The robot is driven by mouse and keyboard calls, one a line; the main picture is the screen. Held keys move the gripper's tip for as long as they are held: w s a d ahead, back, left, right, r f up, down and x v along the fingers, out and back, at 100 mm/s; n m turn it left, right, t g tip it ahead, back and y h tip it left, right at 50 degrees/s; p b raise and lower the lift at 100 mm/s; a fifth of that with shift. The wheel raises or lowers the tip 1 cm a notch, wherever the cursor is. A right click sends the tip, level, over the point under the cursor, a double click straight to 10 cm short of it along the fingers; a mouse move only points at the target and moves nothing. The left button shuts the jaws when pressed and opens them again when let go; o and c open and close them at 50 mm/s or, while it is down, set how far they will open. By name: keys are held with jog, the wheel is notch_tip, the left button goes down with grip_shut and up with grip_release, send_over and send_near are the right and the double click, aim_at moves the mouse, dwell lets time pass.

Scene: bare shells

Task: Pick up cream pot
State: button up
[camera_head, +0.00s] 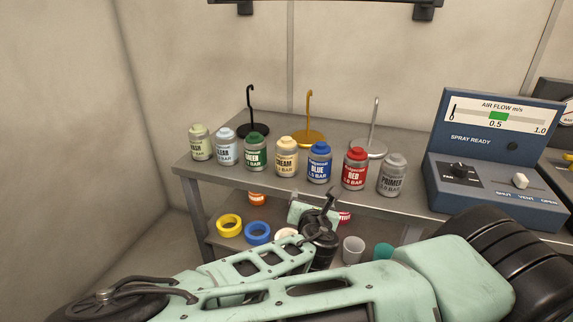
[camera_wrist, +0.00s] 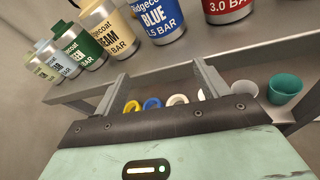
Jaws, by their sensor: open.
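The red pot (camera_head: 354,170) and primer pot (camera_head: 392,176) stand to the right; clear (camera_head: 226,149) and wash (camera_head: 200,144) pots to the left. Hooked stands (camera_head: 309,136) are behind. A blue control box (camera_head: 490,185) is at right. Tape rolls (camera_head: 257,232) and cups (camera_head: 353,250) sit on the lower shelf.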

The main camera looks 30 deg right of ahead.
aim_at(288, 157)
jog(key=w+a+r+n+t+y, duration=0.2)
jog(key=w+a+r+n+t, duration=0.1)
jog(key=w+r+n+t, duration=0.15)
jog(key=shift+n, duration=0.45)
jog(key=p+x, duration=0.1)
jog(key=x, duration=0.4)
jog(key=d+p+x, duration=0.1)
jog(key=x, duration=0.4)
jog(key=shift+s+r, duration=0.1)
jog(key=shift+r, duration=0.05)
jog(key=shift+f+p+x, duration=0.2)
jog(key=shift+p+x, duration=0.4)
jog(key=shift+x, duration=1)
jog(key=shift+f+p+x, duration=0.2)
jog(key=shift+p+x, duration=0.4)
jog(key=shift+x, duration=1)
jog(key=shift+s+d, duration=0.1)
jog(key=c, duration=1)
